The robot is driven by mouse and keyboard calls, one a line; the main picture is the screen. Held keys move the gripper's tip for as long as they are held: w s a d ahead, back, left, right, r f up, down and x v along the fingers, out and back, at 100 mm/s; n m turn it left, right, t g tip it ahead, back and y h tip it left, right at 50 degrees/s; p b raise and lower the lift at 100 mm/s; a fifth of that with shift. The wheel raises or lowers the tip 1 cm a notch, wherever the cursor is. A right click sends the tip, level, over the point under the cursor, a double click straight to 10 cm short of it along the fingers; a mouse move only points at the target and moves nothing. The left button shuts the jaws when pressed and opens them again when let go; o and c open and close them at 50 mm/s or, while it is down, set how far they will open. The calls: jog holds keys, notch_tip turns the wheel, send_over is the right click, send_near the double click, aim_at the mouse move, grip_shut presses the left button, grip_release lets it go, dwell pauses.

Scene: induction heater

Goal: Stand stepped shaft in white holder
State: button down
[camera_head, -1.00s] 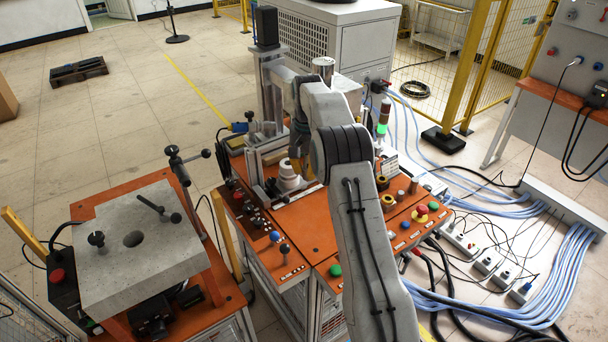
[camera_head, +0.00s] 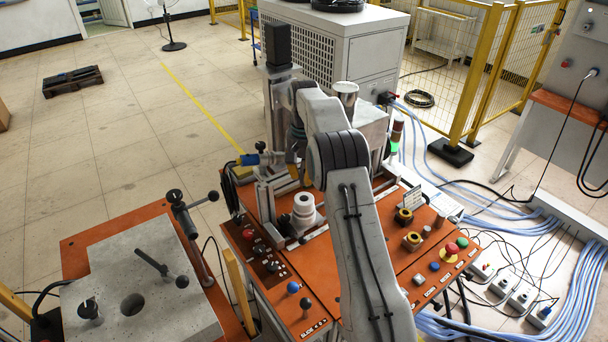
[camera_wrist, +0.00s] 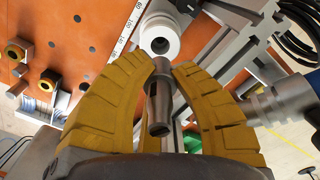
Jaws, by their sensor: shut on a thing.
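The stepped shaft (camera_wrist: 158,98) is a grey metal piece with a wider upper part and a slot. My gripper (camera_wrist: 165,75) has yellow fingers and is shut on it in the wrist view. The white holder (camera_wrist: 158,38) is a stepped white cylinder with a dark central hole, just beyond the shaft's tip and apart from it in that view. In the head view the white holder (camera_head: 304,208) stands upright on the orange bench. There the gripper (camera_head: 300,175) is mostly hidden behind my arm, above the holder, and the shaft cannot be made out.
A grey fixture rail (camera_head: 266,205) stands close left of the holder, with a tall column (camera_head: 277,90) behind. Several knobs and buttons line the bench front. Yellow-ringed parts (camera_head: 404,215) sit to the right. A concrete block (camera_head: 140,290) lies on the left bench.

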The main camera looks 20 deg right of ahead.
aim_at(304, 197)
jog(key=shift+f, duration=1.15)
jog(key=shift+f+b, duration=0.8)
jog(key=shift+f, duration=0.55)
jog(key=shift+p, duration=0.55)
dwell(1.0)
jog(key=shift+f+b, duration=0.8)
jog(key=shift+f, duration=0.65)
jog(key=c, duration=1.1)
grip_release()
jog(key=shift+s+f, duration=0.1)
jog(key=shift+o, duration=0.4)
jog(key=shift+f, duration=0.15)
